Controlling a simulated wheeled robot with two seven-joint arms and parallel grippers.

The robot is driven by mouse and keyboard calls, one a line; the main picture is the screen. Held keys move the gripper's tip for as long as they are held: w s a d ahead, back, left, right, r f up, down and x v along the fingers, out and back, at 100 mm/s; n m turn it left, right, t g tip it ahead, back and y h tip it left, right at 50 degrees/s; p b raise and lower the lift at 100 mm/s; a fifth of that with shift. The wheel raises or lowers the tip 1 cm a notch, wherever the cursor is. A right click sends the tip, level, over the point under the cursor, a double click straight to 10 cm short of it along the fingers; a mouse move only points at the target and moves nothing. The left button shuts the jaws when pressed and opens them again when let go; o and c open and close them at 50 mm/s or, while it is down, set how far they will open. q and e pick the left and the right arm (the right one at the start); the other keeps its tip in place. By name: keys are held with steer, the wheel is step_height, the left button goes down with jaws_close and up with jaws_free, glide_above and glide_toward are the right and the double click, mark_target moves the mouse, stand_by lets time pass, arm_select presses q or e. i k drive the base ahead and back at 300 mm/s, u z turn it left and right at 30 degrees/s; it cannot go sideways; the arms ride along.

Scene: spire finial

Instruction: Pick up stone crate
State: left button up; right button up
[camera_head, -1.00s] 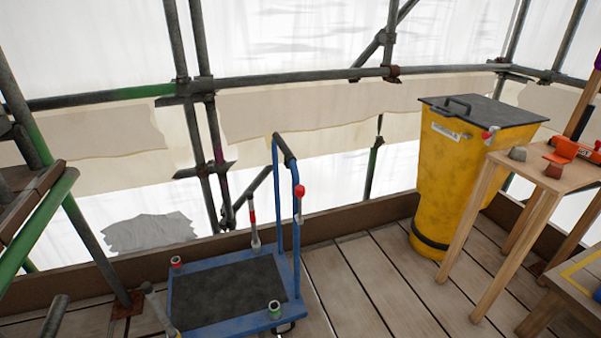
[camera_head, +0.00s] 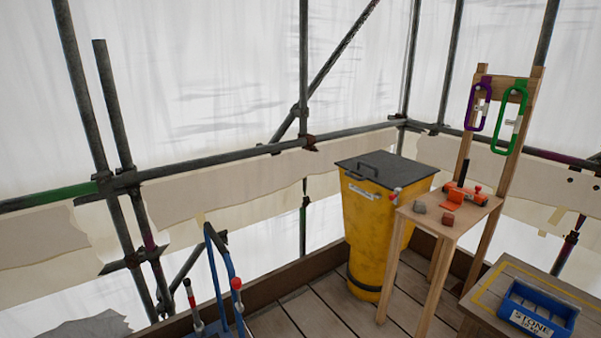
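The stone crate is a blue open-topped box (camera_head: 562,309) with a white label reading "STONE" and a second line I cannot fully read. It sits on a low wooden table (camera_head: 487,308) at the lower right of the head view. Neither of my grippers shows in the head view.
A wooden stand (camera_head: 448,224) left of the crate holds an orange tool and small blocks; purple and green carabiners hang above. A yellow lidded bin (camera_head: 373,235) stands beside it. A blue trolley (camera_head: 220,275) is at lower left. Scaffold tubes line the back. Plank floor is clear between.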

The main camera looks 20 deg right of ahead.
mark_target(538, 307)
steer(key=z, duration=2.15)
steer(key=k, duration=0.5)
steer(key=z, duration=1.15)
steer(key=i, duration=0.85)
steer(key=z, duration=0.8)
steer(key=i, duration=1.9)
steer(key=u, duration=1.4)
steer(key=i, duration=0.7)
steer(key=u, duration=0.8)
